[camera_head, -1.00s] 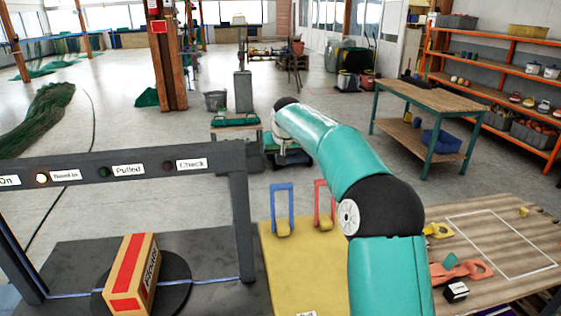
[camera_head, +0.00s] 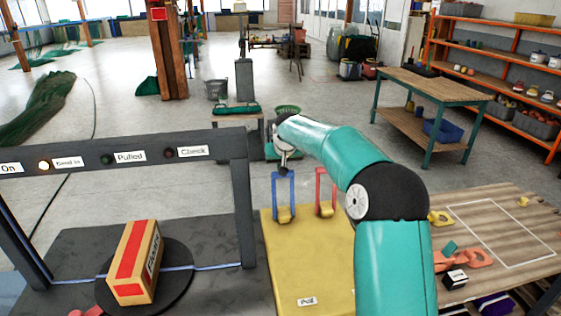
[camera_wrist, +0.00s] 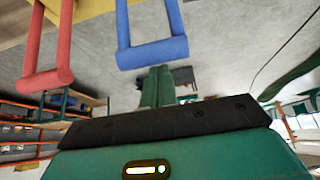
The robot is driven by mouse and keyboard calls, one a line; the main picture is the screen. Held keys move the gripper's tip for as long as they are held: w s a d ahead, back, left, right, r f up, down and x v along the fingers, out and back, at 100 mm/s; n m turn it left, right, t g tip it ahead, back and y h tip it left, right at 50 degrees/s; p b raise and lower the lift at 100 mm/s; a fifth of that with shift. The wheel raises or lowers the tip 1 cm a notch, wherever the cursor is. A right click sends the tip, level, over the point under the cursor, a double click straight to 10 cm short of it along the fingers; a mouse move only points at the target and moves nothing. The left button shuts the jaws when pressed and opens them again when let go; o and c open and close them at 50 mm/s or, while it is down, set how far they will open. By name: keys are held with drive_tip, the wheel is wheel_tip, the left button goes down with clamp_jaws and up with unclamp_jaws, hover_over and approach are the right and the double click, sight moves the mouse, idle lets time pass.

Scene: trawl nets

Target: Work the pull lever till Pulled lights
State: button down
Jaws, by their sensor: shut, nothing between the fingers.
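The blue lever (camera_head: 283,197) and the red lever (camera_head: 325,192) stand upright as loop handles on a yellow board (camera_head: 300,262) with a Pull label. The frames do not settle which one the label means. My gripper (camera_head: 284,168) hangs at the top of the blue handle in the head view. In the wrist view my gripper (camera_wrist: 156,88) is shut and empty, its fingertips close to the crossbar of the blue lever (camera_wrist: 152,52); contact cannot be told. The red lever (camera_wrist: 45,75) is left of it there. The Pulled lamp (camera_head: 106,159) is dark.
A dark frame (camera_head: 120,140) carries the lamps; the second lamp (camera_head: 44,165) glows and the Check lamp (camera_head: 169,153) is dark. A red-striped box (camera_head: 135,262) sits on a black disc below. A wooden table (camera_head: 505,235) with small parts lies right.

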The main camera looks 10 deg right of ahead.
idle(0.4)
drive_tip(key=shift+s, duration=0.45)
drive_tip(key=shift+s+t, duration=0.1)
drive_tip(key=shift+t, duration=0.2)
